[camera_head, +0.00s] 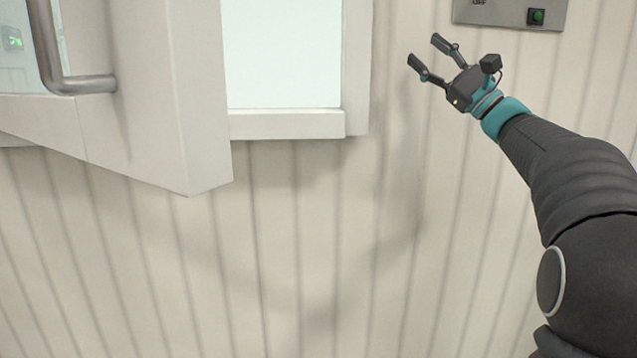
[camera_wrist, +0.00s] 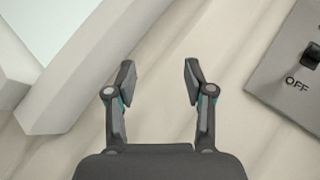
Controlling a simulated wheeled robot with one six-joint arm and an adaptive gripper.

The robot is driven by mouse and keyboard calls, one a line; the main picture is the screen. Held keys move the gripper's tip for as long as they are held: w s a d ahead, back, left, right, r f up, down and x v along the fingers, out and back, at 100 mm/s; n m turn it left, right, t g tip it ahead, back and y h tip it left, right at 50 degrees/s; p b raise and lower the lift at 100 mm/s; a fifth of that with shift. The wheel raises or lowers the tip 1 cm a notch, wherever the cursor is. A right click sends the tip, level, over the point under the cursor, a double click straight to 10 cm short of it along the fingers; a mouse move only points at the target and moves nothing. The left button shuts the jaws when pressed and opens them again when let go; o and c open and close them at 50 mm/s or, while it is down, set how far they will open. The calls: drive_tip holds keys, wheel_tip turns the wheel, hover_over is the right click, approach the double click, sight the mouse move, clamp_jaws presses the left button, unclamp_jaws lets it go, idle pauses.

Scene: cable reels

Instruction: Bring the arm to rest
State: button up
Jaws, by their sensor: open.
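My gripper (camera_head: 424,52) is at the upper right in the head view, at the end of my dark arm. Its two fingers are spread apart with nothing between them. In the wrist view the open fingers (camera_wrist: 160,82) point at the pale ribbed wall, and only bare wall shows between them. The gripper appears apart from the wall and from everything else in view. My arm reaches in from the right edge and is bent.
A white-framed opening (camera_head: 285,124) is left of my gripper. An open white door (camera_head: 165,90) with a metal handle (camera_head: 60,70) juts out at the left. A grey switch panel (camera_head: 505,13) with a green button is on the ribbed wall (camera_head: 330,250). The lower middle is clear.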

drive_tip(key=s+a+f+n+g+h+p, duration=0.1)
drive_tip(key=s+a+f+n+g+h, duration=0.3)
drive_tip(key=a+f, duration=0.55)
drive_tip(key=s+a+f+n+g+h+p, duration=0.1)
drive_tip(key=s+a+f+g+h, duration=0.15)
drive_tip(key=s+f, duration=0.35)
drive_tip(key=s+a+f+n+g+h, duration=0.1)
drive_tip(key=s+a+f+h, duration=0.1)
drive_tip(key=s+a+f, duration=0.25)
drive_tip(key=s+d+f+n+g+h+p, duration=0.1)
drive_tip(key=s+d+f+n+h, duration=0.3)
drive_tip(key=s+f, duration=0.6)
drive_tip(key=s+d+f+n+g+h+p, duration=0.1)
drive_tip(key=s+d+f+n+h, duration=0.4)
drive_tip(key=s+f, duration=0.5)
drive_tip(key=shift+s+d+f+n+g+h, duration=0.4)
drive_tip(key=shift+d+h, duration=0.3)
drive_tip(key=shift+h, duration=0.35)
drive_tip(key=shift+w, duration=0.1)
drive_tip(key=shift+c, duration=1.1)
drive_tip(key=shift+a, duration=0.15)
